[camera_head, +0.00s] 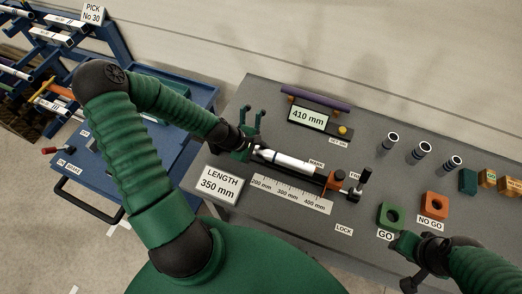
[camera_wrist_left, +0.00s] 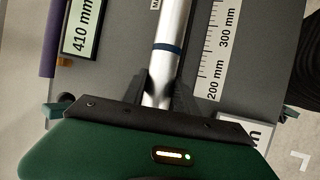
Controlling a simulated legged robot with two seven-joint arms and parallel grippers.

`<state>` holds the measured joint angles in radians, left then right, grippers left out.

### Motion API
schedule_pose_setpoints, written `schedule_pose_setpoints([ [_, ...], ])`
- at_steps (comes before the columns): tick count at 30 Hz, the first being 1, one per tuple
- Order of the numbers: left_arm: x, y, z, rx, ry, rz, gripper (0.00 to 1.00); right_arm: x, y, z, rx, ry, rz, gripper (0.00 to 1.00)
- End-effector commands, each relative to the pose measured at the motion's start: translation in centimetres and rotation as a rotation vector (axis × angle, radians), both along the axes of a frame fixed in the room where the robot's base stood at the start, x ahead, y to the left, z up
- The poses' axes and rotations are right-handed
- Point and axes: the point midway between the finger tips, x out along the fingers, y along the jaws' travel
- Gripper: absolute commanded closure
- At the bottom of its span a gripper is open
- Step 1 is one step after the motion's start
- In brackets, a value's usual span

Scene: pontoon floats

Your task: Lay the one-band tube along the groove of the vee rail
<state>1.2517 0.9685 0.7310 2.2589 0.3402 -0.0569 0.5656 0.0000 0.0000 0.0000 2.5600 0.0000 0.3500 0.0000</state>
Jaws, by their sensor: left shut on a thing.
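The one-band tube (camera_head: 292,161) is silver and lies lengthwise over the dark vee rail (camera_head: 318,177). I cannot tell whether it touches the groove. Its single blue band shows in the left wrist view, where the tube (camera_wrist_left: 174,22) runs up from between the fingers. My left gripper (camera_head: 256,150) is shut on the tube near its left end; its fingers (camera_wrist_left: 161,92) sit either side of the tube below the band. My right gripper (camera_head: 406,247) is at the lower right, beside the green GO block (camera_head: 391,215); its jaws are unclear.
An orange stop (camera_head: 336,180) and a dark clamp post (camera_head: 362,184) stand at the rail's right end. A length scale (camera_head: 290,193) lies in front. A 410 mm display (camera_head: 308,117) and a purple tube (camera_head: 316,98) are behind. Upright tubes (camera_head: 421,150) and an orange NO GO block (camera_head: 435,205) stand right.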

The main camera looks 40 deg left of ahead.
Motion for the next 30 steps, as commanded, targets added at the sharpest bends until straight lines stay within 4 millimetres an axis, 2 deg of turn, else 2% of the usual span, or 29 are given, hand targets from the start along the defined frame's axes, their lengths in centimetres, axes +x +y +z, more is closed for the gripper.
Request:
schedule_pose_setpoints([
  [7, 0.0, 0.1, -0.7, -0.001, 0.0, 0.0, 1.0, 0.0, 0.0, -0.5, 0.0, 0.0, 0.0, 0.64],
  [8, 0.0, 0.1, -0.6, -0.001, -0.001, 0.0, 0.62, 0.0, 0.0, -0.5, 0.0, 0.0, 0.0, 0.64],
  [13, 0.0, 0.1, -0.6, 0.0, 0.0, 0.001, 0.4, 0.0, 0.0, -0.4, 0.0, 0.0, 0.0, 0.64],
  [24, -0.1, 0.2, -0.4, 0.0, 0.001, 0.001, 0.39, 0.0, 0.0, -0.4, 0.0, 0.0, 0.0, 0.64],
  [26, -0.3, 0.5, 0.1, 0.001, -0.001, 0.002, 0.39, 0.0, 0.0, -0.4, 0.0, 0.0, 0.0, 0.64],
  [30, -1.7, 1.5, 2.6, 0.006, -0.002, 0.005, 0.39, 0.0, 0.0, -0.4, 0.0, 0.0, 0.0, 0.64],
])
